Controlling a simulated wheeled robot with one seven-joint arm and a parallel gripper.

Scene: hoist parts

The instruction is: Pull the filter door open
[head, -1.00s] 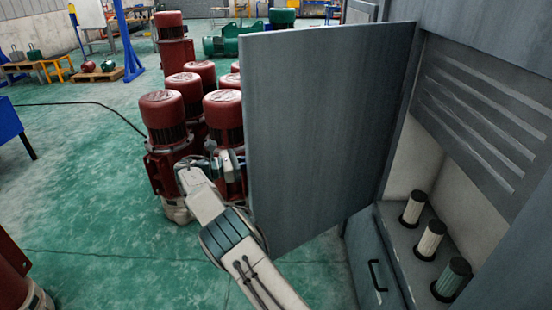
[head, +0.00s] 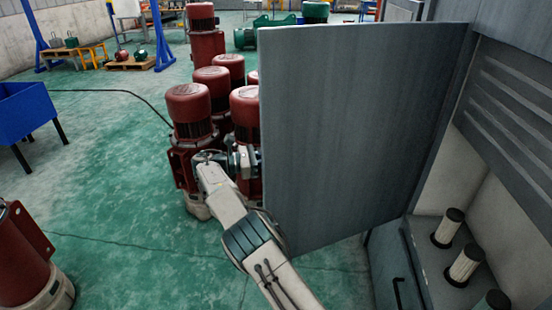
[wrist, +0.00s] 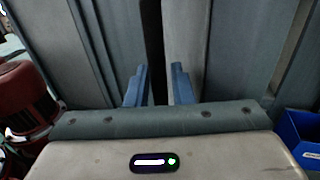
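The filter door (head: 360,130) is a large grey panel standing wide open, swung out from the grey cabinet (head: 515,140). Its hinge side is at the right. Inside the cabinet, pale filter cartridges (head: 465,265) with dark caps stand on a ledge. My gripper (head: 250,165) is at the door's left, free edge in the head view, and its fingertips are hidden behind the panel. In the wrist view my gripper (wrist: 158,85) shows two blue fingers apart, with grey panels and a dark gap beyond them. I cannot tell whether they touch the door.
Several red motors (head: 192,130) stand close behind and left of my arm. Another red motor (head: 25,255) is at the lower left. A blue bin on legs (head: 25,112) stands at the far left. The green floor (head: 120,180) between them is clear except for a black cable.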

